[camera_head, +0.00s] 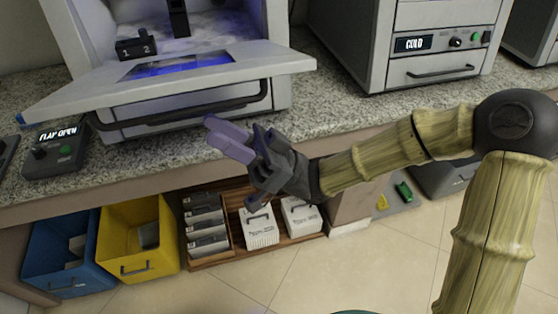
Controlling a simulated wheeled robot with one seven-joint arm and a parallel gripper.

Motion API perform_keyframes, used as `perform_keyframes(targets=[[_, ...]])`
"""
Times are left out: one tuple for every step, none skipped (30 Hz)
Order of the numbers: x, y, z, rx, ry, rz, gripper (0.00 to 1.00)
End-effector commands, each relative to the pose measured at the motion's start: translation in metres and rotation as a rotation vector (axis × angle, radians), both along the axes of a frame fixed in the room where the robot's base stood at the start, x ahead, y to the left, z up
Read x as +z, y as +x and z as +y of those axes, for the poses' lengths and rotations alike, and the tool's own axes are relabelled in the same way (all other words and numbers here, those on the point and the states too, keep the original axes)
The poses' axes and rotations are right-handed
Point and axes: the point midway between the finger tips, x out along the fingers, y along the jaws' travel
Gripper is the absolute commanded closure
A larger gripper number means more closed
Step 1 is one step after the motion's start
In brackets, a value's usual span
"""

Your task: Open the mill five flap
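A grey machine, which I take to be the mill (276,25), stands at the upper left on the counter; no number five shows on it. Its flap (110,86) is swung down and out towards me, leaving the chamber open with a bluish light inside. A control box (62,152) at its left reads "FLAP OPEN" and has a green button. My gripper (229,138), with purplish fingers, is in front of the counter edge, below and right of the flap and apart from it. It holds nothing visible; its finger spacing is unclear from this angle.
A dark bar handle (180,110) sits below the flap. A block marked 1 and 2 (136,47) is in the chamber. A "COLD" unit (440,45) stands right. Below are blue (60,250) and yellow bins (150,215) and a wooden rack (225,197) of cases.

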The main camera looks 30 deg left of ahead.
Motion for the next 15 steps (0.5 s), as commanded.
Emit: perform_keyframes(targets=[[-0.008,0.006,-0.006,-0.002,-0.002,0.004,0.68],[-0.012,0.009,-0.009,-0.003,-0.002,0.005,0.68],[-0.017,0.012,-0.014,-0.002,-0.001,0.005,0.68],[-0.022,0.015,-0.017,-0.002,-0.001,0.005,0.68],[-0.026,0.017,-0.021,-0.002,-0.001,0.005,0.68],[-0.032,0.021,-0.025,-0.002,0.0,0.003,0.68],[-0.036,0.024,-0.028,-0.003,-0.002,0.004,0.68],[-0.04,0.026,-0.032,-0.002,-0.001,0.004,0.68],[-0.045,0.029,-0.036,-0.001,-0.001,0.005,0.68],[-0.05,0.032,-0.04,-0.001,-0.001,0.005,0.68],[-0.054,0.035,-0.043,-0.003,0.0,0.005,0.68],[-0.059,0.038,-0.048,-0.003,-0.001,0.004,0.68],[-0.063,0.04,-0.051,0.0,0.0,0.004,0.68],[-0.067,0.043,-0.053,-0.002,0.0,0.004,0.68],[-0.071,0.045,-0.057,-0.002,0.0,0.003,0.68]])
